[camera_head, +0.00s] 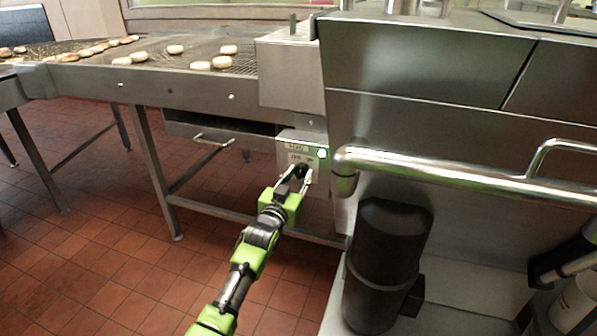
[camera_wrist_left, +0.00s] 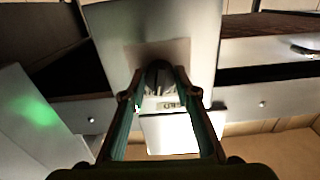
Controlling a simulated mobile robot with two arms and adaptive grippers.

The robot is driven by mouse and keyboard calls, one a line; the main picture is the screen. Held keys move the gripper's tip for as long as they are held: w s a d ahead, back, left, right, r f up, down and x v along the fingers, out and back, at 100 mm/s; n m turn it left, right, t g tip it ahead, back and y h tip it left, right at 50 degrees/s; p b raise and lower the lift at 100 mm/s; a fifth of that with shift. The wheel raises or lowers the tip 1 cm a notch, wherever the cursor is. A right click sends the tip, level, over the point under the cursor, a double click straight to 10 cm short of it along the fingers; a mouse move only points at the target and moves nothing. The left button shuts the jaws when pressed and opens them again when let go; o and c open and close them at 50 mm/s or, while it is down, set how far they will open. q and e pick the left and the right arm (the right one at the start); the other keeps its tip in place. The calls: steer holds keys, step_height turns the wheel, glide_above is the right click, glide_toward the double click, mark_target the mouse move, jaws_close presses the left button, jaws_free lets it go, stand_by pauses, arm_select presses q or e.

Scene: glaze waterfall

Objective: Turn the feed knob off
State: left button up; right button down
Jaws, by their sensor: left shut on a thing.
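The feed knob (camera_head: 301,167) is a dark knob on the front of a small metal control box (camera_head: 288,137) under the conveyor. My left gripper (camera_head: 297,178) reaches up to it from below, and its fingers are shut on the knob. In the left wrist view the dark knob (camera_wrist_left: 158,76) sits between the two fingertips of my left gripper (camera_wrist_left: 158,88), with a light label and dark lettering just below it. The knob's exact setting cannot be read. My right gripper is not in view.
A steel conveyor (camera_head: 190,87) carries several pale round glazed pieces. A horizontal steel rail (camera_head: 450,176) juts out right of the control box. A black cylinder (camera_head: 385,265) stands below it. The tiled floor (camera_head: 100,250) at left is open between table legs.

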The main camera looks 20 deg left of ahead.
arm_select(q)
steer(key=shift+r+n+p, duration=0.1)
steer(key=shift+n+p, duration=0.45)
steer(key=shift+n, duration=0.25)
steer(key=n+p, duration=0.1)
steer(key=n, duration=0.1)
steer(key=shift+n, duration=0.3)
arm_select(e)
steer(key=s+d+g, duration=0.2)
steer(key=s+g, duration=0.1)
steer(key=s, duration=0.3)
arm_select(q)
steer(key=n+p, duration=0.1)
steer(key=n, duration=0.1)
steer(key=shift+n, duration=0.4)
steer(key=shift+n+p, duration=0.45)
steer(key=shift+n, duration=0.45)
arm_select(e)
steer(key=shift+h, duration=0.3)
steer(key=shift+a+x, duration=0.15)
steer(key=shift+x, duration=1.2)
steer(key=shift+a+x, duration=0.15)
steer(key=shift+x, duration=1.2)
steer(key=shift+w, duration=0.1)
arm_select(q)
steer(key=o, duration=1.1)
steer(key=shift+s, duration=0.1)
steer(key=s, duration=1.2)
steer(key=shift+a, duration=0.2)
